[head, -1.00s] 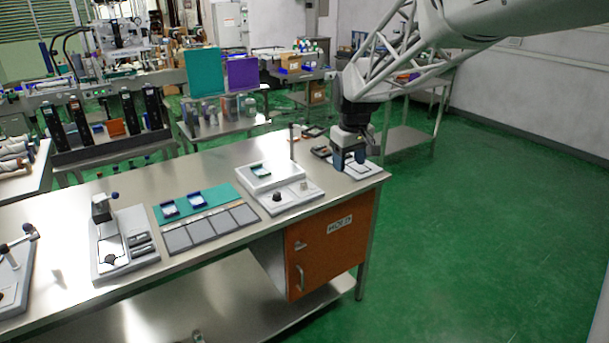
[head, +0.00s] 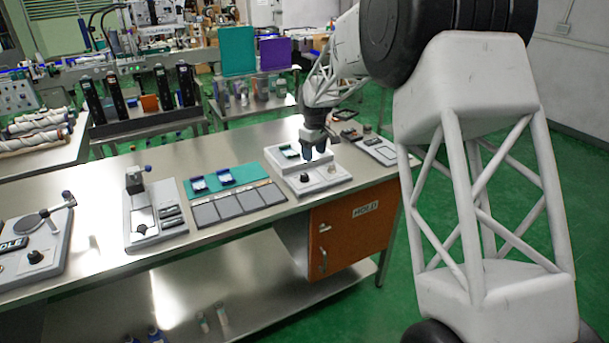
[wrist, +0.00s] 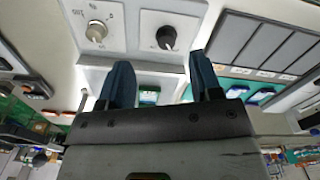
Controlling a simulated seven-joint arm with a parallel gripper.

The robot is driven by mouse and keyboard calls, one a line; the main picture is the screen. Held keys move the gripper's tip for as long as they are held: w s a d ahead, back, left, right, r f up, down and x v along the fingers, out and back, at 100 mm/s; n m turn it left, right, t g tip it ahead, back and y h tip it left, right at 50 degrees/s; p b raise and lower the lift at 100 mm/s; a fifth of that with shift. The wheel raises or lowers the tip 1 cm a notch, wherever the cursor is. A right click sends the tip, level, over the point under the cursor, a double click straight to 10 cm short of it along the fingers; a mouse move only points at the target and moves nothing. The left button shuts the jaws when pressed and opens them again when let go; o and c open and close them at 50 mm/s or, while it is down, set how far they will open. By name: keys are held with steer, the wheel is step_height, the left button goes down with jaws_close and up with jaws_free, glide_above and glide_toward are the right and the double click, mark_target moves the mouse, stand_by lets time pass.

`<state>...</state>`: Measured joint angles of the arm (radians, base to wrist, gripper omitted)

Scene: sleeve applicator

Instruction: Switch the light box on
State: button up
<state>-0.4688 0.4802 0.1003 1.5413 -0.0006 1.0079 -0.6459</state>
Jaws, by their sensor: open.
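The white unit that looks like the light box (head: 325,182) stands on the steel bench, right of the grey panels. Its front plate has a dark knob (head: 304,177) and a pale knob (head: 331,168). In the wrist view the pale knob (wrist: 96,32) has a printed scale around it, and the black knob (wrist: 166,38) has small marks beside it. A small green-framed piece lies on the raised white part. My gripper (head: 314,156) is open and empty above the unit, fingers pointing down. In the wrist view the black knob appears beyond the gap between my fingertips (wrist: 160,60), apart from them.
Left of the unit lie grey panels and a teal mat (head: 242,177) with two blue trays. Farther left stands a grey device with a post (head: 140,205). A flat plate (head: 378,150) and small dark items lie to the right, near the bench's end.

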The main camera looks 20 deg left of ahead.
mark_target(304, 175)
steer(key=shift+n, duration=0.4)
steer(key=a+f, duration=0.1)
steer(key=w+a+f, duration=0.1)
steer(key=a+f, duration=0.1)
steer(key=shift+w+a, duration=0.25)
steer(key=shift+a, duration=0.1)
steer(key=shift+f, duration=3.9)
steer(key=shift+c, duration=0.4)
steer(key=c, duration=0.9)
steer(key=shift+o, duration=0.3)
